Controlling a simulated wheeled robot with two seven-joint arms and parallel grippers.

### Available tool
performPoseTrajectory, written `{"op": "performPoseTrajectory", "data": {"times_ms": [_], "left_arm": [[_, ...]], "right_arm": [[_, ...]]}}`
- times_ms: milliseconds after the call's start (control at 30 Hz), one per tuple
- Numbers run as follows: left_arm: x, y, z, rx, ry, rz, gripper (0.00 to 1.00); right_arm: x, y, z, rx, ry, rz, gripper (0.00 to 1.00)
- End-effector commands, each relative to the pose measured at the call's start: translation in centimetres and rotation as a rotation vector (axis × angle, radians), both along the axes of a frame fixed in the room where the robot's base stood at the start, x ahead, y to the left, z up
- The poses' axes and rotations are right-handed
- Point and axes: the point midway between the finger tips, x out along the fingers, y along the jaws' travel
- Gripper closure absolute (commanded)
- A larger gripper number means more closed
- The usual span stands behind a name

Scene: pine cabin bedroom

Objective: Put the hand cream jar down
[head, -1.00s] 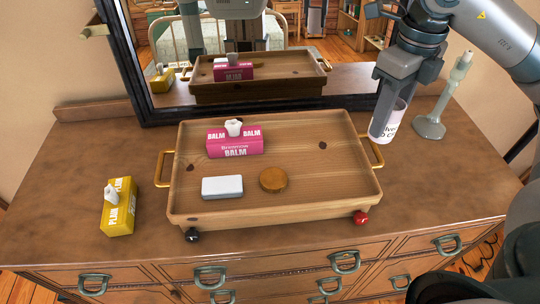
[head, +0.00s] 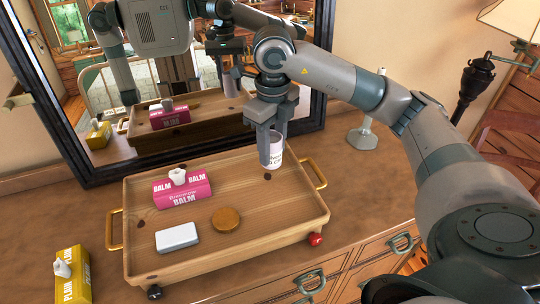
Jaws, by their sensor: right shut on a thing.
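The hand cream jar (head: 271,155) is a white cylinder with dark lettering. My right gripper (head: 268,130) is shut on it from above, with its fingers on the jar's sides. The jar is upright over the back right part of the wooden tray (head: 290,225). I cannot tell whether its base touches the tray floor. My left gripper is not in view.
In the tray are a pink balm tissue box (head: 182,188), a white block (head: 177,237) and a round brown disc (head: 226,219). A yellow tissue box (head: 72,276) stands left of the tray. A mirror (head: 92,130) is behind; a pale candlestick (head: 363,135) stands right.

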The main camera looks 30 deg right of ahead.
Motion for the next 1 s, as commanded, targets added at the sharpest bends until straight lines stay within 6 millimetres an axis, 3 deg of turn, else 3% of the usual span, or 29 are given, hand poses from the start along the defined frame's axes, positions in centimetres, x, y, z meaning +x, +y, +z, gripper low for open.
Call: {"op": "performPoseTrajectory", "data": {"times_ms": [500, 1000], "left_arm": [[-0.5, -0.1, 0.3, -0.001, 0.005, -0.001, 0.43], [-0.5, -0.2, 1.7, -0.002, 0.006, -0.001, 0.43]], "right_arm": [[0.5, 0.3, -0.6, 0.000, 0.000, 0.001, 0.94], [0.5, 0.2, -4.3, -0.001, -0.001, 0.001, 0.94]]}}
